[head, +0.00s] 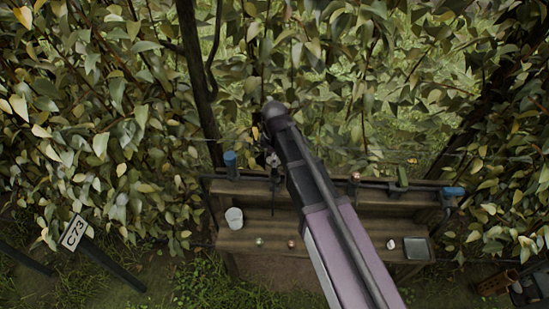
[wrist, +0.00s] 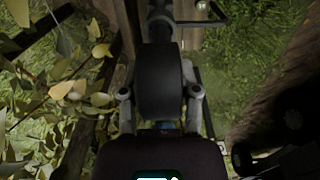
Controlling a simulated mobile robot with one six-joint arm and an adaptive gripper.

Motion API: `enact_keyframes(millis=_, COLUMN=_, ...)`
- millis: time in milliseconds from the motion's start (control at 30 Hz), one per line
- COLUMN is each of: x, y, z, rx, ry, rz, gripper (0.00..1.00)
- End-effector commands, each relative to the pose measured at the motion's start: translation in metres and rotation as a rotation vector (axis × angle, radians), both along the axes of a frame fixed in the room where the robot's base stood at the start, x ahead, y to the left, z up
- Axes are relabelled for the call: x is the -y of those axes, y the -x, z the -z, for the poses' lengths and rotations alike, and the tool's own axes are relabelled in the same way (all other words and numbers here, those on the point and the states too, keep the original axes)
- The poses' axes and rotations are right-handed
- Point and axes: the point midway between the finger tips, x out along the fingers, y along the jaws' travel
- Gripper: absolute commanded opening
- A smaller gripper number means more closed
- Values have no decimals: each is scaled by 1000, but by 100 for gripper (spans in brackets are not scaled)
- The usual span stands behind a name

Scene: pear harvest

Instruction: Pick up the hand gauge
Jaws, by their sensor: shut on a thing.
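My gripper (wrist: 160,95) is shut, its two grey fingers on either side of a dark, round-bodied thing, which I take to be the hand gauge (wrist: 160,75). A narrower dark stem runs from it toward the top of the wrist view. In the head view my gripper (head: 268,160) is over the back left part of the wooden bench, and a thin dark part hangs below it. The fingertips and much of the held thing are hidden or too dark to make out.
The wooden bench (head: 330,228) bears a white cup (head: 234,217), a blue-topped cylinder (head: 230,160), a blue tool (head: 453,192), a grey tray (head: 417,248) and small round things. Leafy branches crowd the left and back.

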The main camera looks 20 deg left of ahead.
Motion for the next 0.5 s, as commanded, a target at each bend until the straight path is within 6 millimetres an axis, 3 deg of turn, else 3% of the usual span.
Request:
enact_keyframes(millis=200, x=3, y=4, z=-22, rx=0, ry=0, rz=0, gripper=0)
enact_keyframes(millis=500, x=49, y=64, z=-25, rx=0, ry=0, rz=0, gripper=0)
